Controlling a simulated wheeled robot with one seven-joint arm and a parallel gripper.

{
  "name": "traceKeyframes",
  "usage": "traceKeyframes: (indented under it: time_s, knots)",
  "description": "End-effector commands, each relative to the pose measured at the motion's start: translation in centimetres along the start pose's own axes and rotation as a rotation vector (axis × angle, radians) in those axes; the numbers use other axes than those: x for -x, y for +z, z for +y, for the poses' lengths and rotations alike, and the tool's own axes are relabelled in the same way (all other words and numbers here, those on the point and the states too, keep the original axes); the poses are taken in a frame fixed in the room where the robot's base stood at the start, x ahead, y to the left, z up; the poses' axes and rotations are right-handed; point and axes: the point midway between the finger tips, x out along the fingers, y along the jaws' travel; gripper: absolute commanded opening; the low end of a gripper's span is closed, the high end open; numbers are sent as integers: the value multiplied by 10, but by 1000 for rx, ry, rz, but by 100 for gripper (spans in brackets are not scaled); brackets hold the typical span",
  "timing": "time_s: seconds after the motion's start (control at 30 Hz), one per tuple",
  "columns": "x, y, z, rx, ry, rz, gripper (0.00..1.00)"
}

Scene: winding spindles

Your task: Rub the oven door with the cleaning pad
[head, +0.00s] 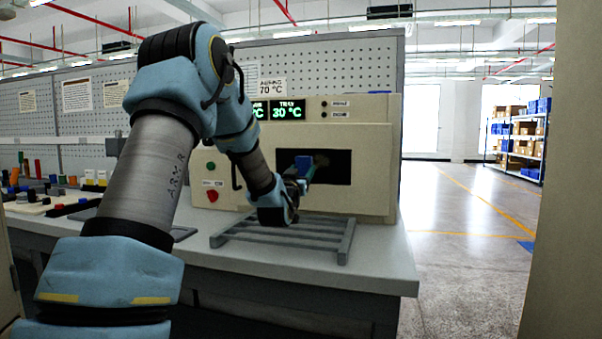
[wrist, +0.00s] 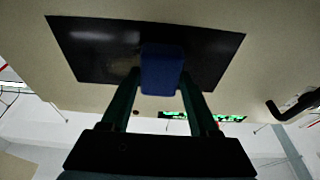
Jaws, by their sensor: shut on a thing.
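The oven (head: 365,190) is a beige box on the bench, with a dark window (head: 335,168) in its front door. The window also fills the top middle of the wrist view (wrist: 95,50). My gripper (head: 303,168) is in front of the left part of the window. It is shut on the blue cleaning pad (head: 304,162), seen between the two fingers in the wrist view (wrist: 161,75). The pad overlaps the window; I cannot tell whether it touches it. A dark handle (wrist: 295,105) shows at the right of the wrist view.
A grey slatted rack (head: 285,236) lies on the bench (head: 385,270) in front of the oven, below my wrist. A red knob (head: 212,196) and green display (head: 288,110) are on the oven. Small coloured parts stand at left. Open floor lies to the right.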

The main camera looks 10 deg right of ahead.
Motion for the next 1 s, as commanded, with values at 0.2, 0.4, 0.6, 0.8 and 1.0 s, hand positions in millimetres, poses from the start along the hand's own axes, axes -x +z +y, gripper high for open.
traceKeyframes:
  time_s: [0.2, 0.4, 0.6, 0.8, 1.0]
  knots:
    - [-4, 2, 0, 0, 0, 0, 17]
    - [-8, 2, 0, 0, 0, 1, 17]
    - [-8, 3, 2, 0, 1, 1, 17]
    - [-7, 4, 16, 0, 2, 1, 17]
    - [-6, 4, 33, 1, 1, 1, 17]
